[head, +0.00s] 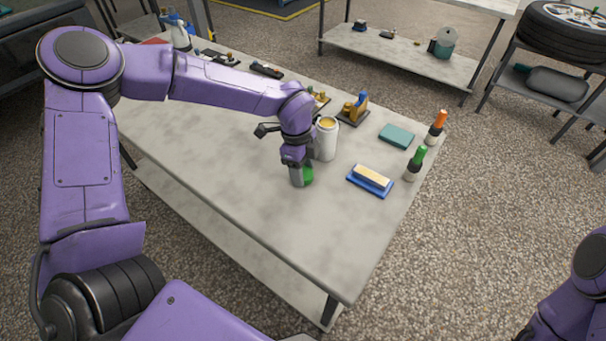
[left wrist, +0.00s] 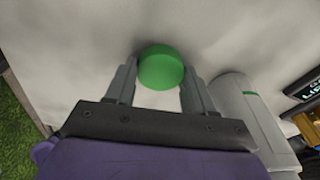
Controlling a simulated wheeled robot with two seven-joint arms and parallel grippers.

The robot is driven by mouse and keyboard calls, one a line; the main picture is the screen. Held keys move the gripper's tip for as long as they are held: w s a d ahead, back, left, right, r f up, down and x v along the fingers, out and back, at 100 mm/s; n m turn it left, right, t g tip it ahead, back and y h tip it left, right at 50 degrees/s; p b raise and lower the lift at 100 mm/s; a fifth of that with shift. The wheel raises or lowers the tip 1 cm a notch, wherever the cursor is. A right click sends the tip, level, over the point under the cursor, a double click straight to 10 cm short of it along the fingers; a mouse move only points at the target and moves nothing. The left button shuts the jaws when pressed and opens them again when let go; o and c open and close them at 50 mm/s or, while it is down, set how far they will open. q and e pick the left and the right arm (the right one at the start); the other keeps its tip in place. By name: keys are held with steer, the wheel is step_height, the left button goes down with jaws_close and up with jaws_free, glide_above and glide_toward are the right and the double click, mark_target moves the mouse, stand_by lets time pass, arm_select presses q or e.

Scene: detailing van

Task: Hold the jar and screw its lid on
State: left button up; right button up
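A pale upright cylinder (head: 326,145), which looks like the jar, stands on the table with a yellowish top. The left wrist view shows it on the right, with a thin green mark on its side (left wrist: 250,110). A round green piece (head: 307,176), which looks like the lid, is at the table top, nearer than the jar. My left gripper (head: 298,172) points down over it, beside the jar. In the left wrist view the fingers stand apart on either side of the green lid (left wrist: 160,68), with thin gaps. My right gripper is out of view.
A blue brush-like block (head: 370,180), a teal pad (head: 397,135), a green-topped bottle (head: 415,163) and an orange-topped bottle (head: 437,127) stand right of the jar. Small tools lie along the far edge. The near part of the table (head: 300,235) is clear.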

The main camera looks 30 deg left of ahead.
mark_target(305, 174)
arm_select(q)
steer(key=c, duration=0.3)
steer(key=shift+r, duration=0.15)
steer(key=shift+r, duration=0.3)
step_height(305, 174, up, 3)
steer(key=shift+d+f, duration=0.1)
steer(key=shift+f, duration=0.1)
steer(key=s+d+r+b, duration=0.3)
steer(key=s+d+r, duration=0.5)
steer(key=s, duration=0.3)
steer(key=shift+d+r, duration=0.15)
steer(key=shift+r, duration=0.6)
